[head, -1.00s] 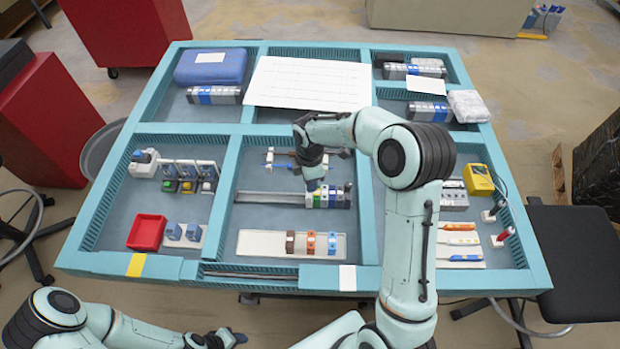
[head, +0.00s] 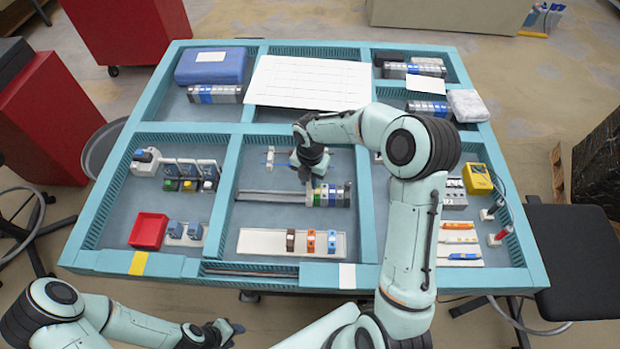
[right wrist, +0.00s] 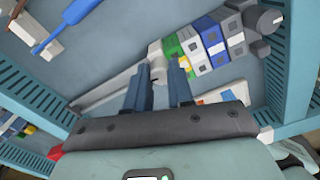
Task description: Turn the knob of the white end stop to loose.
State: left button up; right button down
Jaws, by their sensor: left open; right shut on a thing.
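The white end stop (right wrist: 155,52) stands on the metal rail, left of a row of terminal blocks, in the right wrist view. Its pale round knob (right wrist: 157,70) lies between the fingertips of my right gripper (right wrist: 160,82), which is shut on it. In the head view my right gripper (head: 307,178) reaches down at the left end of the block row and largely hides the end stop. My left gripper (head: 228,330) is open and empty, in front of the table's near edge.
The rail (head: 268,195) runs bare to the left of the coloured blocks (head: 330,195). A white tray (head: 265,243) with several small modules lies nearer. Teal dividers (head: 223,200) wall the compartment. A red bin (head: 148,231) sits to the left.

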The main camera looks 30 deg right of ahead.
aim_at(310, 182)
jog(key=shift+n, duration=0.9)
jog(key=c, duration=1)
grip_release()
notch_tip(310, 182, up, 13)
jog(key=shift+r, duration=0.2)
